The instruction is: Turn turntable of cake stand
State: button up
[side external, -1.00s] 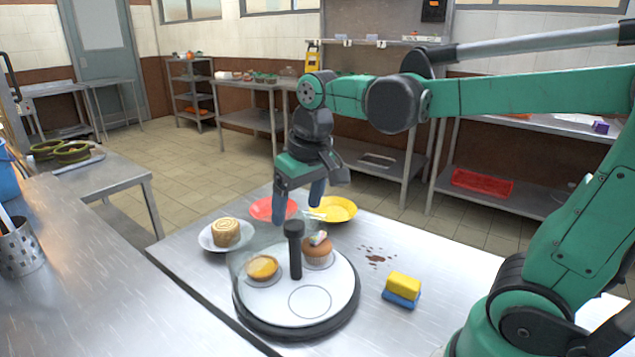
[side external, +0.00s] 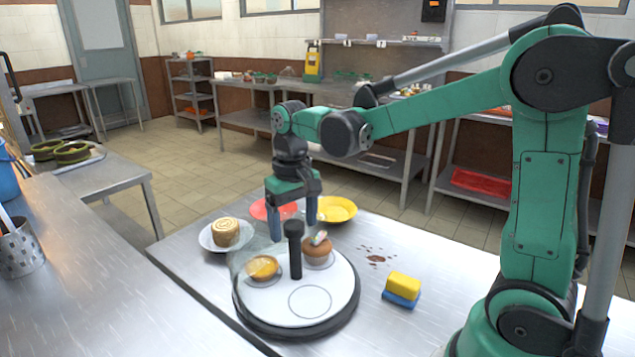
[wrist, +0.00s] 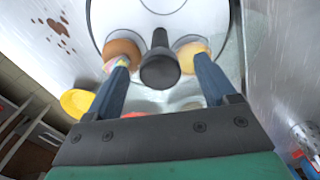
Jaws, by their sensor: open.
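The cake stand's white round turntable (side external: 325,290) with a dark base sits on the steel table. A black upright post with a knob (side external: 294,230) rises from it; the knob also shows in the wrist view (wrist: 160,70). A yellow-topped tart (side external: 263,267) and a brown bun with a pale topping (side external: 318,250) stand on the turntable, the tart behind a clear cover. My gripper (side external: 293,228) is open and points down, its blue fingers on either side of the knob in the picture. In the wrist view its fingers (wrist: 160,62) flank the knob with gaps showing. Contact is not visible.
A roll cake on a white plate (side external: 209,240), a red plate (side external: 262,210) and a yellow plate (side external: 345,208) lie behind the turntable. The table's right front is clear.

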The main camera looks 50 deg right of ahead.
grip_shut()
jog(key=shift+n, duration=12)
